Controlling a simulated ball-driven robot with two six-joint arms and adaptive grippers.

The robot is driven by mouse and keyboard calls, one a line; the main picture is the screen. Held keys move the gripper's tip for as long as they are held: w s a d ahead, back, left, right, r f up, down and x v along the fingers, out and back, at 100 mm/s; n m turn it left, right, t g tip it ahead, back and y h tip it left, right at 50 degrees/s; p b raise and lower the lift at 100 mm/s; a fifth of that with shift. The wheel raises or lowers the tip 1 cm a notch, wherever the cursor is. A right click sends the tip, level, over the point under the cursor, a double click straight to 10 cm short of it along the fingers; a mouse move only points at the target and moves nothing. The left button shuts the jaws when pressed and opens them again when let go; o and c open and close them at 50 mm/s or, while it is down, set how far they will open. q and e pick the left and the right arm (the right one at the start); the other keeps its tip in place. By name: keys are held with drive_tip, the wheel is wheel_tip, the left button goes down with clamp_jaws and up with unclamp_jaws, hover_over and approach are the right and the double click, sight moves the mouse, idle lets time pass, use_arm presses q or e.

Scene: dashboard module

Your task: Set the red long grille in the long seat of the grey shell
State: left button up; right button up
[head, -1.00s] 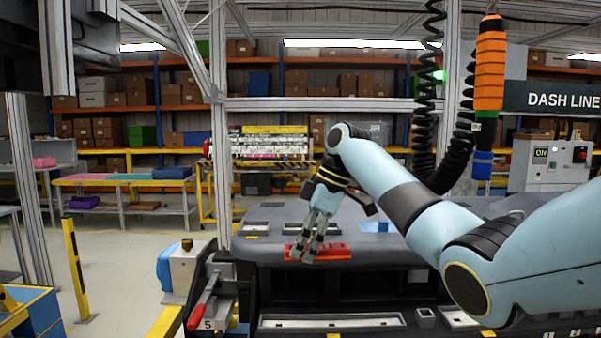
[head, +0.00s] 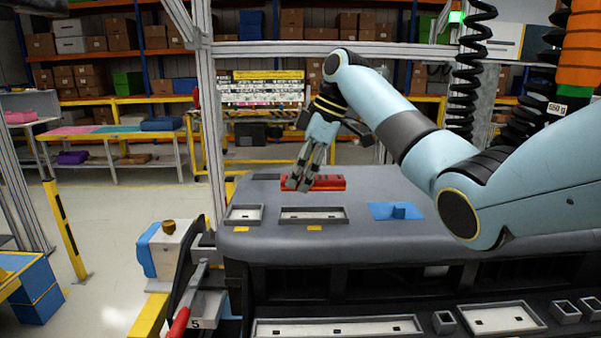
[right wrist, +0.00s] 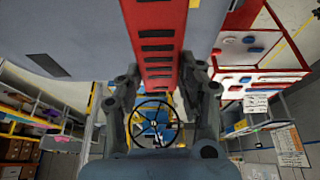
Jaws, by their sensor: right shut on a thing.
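The red long grille (head: 330,182) has a row of dark slots and shows large in the right wrist view (right wrist: 157,45). My right gripper (head: 300,184) is shut on it near its left end in the head view. The grey shell (head: 275,240) is a wide, smooth body. The grille appears over its far part; I cannot tell the gap below. The long seat (head: 313,215) is a pale-rimmed rectangular recess, empty, nearer to me than the grille. My left gripper is not in view.
A smaller rectangular seat (head: 244,215) lies left of the long one. A blue piece (head: 396,211) sits on the shell to the right. Several trays, one long (head: 340,327), line the front ledge. A red-handled clamp (head: 180,322) stands at the front left.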

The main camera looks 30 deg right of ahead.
drive_tip(key=shift+d+f, duration=0.1)
drive_tip(key=shift+f, duration=0.25)
drive_tip(key=shift+s+f, duration=0.1)
drive_tip(key=shift+f, duration=0.45)
drive_tip(key=shift+f+b, duration=0.7)
drive_tip(key=shift+f, duration=1.25)
drive_tip(key=shift+s+f, duration=0.1)
drive_tip(key=o, duration=1.2)
drive_tip(key=shift+f, duration=0.15)
drive_tip(key=shift+o, duration=0.2)
